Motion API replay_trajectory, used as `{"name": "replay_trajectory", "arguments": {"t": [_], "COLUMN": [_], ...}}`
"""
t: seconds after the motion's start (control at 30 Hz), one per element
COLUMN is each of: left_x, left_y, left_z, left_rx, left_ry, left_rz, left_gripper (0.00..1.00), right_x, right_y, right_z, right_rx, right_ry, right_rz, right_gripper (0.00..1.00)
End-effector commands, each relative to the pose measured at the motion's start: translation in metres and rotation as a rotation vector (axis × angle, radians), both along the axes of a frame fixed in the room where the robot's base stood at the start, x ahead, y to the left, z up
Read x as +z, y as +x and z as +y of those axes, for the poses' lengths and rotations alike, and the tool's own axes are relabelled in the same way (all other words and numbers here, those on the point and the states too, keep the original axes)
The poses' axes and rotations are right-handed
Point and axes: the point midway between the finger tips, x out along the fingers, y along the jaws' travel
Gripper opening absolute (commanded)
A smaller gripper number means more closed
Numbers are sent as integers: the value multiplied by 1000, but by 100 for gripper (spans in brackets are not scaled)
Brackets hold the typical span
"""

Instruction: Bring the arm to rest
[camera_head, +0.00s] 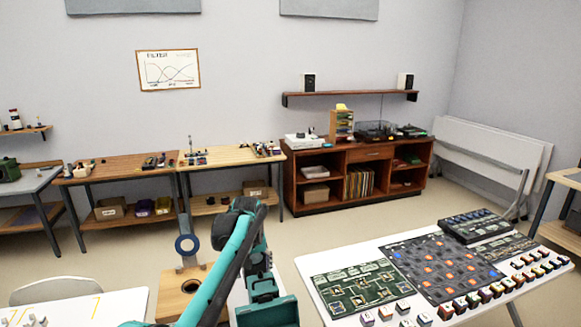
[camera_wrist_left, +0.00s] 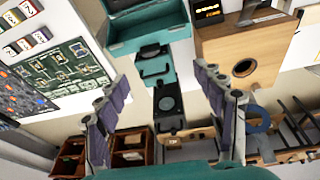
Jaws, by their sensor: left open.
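My left arm (camera_head: 228,262) rises from the bottom of the head view, bends at a dark joint and comes down again near the middle. Its fingers cannot be made out there. In the left wrist view my left gripper (camera_wrist_left: 158,80) is open, with its two purple-padded fingers wide apart and nothing between them. A wooden box (camera_head: 172,306) with a round hole stands left of the arm. It also shows in the wrist view (camera_wrist_left: 219,52), beyond the right-hand finger. My right gripper is not in view.
A blue ring (camera_head: 186,245) stands upright behind the box. A white table (camera_head: 312,262) at the right carries printed boards, a black device (camera_head: 474,226) and rows of small blocks. Another white table (camera_head: 112,306) is at the lower left. Benches and a brown cabinet (camera_head: 322,192) line the wall.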

Motion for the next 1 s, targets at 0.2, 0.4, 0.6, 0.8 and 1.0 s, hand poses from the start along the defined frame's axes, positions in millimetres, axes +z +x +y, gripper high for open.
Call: {"name": "replay_trajectory", "arguments": {"t": [0.2, 0.4, 0.6, 0.8, 1.0], "left_x": [33, 38, 15, -29, -64], "left_y": [-81, -163, -246, -318, -356], "left_z": [21, 37, 49, 57, 60], "left_rx": [-56, -107, -157, -199, -224], "left_ry": [4, 16, 34, 60, 78], "left_rz": [-88, -168, -251, -327, -371], "left_gripper": [69, 69, 69, 69, 69], "right_x": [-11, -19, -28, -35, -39], "right_y": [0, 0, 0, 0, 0], "right_z": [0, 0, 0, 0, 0], "right_rx": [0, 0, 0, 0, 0], "right_ry": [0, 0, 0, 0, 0], "right_rz": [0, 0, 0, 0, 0], "right_gripper": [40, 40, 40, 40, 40]}}
